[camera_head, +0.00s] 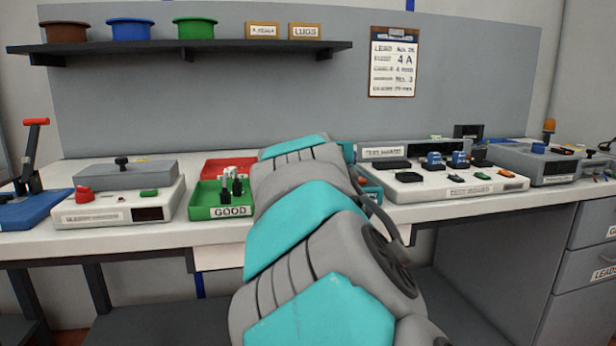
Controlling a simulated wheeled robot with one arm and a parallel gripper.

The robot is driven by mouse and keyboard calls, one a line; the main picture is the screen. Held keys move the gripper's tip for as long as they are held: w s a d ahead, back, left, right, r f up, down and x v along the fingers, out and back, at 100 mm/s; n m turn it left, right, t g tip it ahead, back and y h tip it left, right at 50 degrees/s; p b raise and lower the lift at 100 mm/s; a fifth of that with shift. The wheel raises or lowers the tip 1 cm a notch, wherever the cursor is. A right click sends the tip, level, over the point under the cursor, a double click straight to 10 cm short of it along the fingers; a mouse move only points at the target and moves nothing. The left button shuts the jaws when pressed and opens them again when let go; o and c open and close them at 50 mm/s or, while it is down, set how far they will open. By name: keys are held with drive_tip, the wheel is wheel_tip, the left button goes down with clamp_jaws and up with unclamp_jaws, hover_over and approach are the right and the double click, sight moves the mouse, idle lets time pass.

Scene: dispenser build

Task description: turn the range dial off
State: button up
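Several knobs show, and I cannot tell which one is the range dial. A red knob (84,195) sits on the white labelled unit at the left. Two blue knobs or parts (434,159) (459,159) stand on the white board at the right. A small blue knob (538,148) is on the grey instrument at the far right. Dial markings are too small to read. My arm fills the middle of the view and reaches over the bench. My gripper is not visible; the arm hides whatever is behind it.
A green bin marked GOOD (218,209) and a red bin (230,168) stand left of my arm. A blue press with a red handle (36,160) is far left. Drawers (595,265) stand below right.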

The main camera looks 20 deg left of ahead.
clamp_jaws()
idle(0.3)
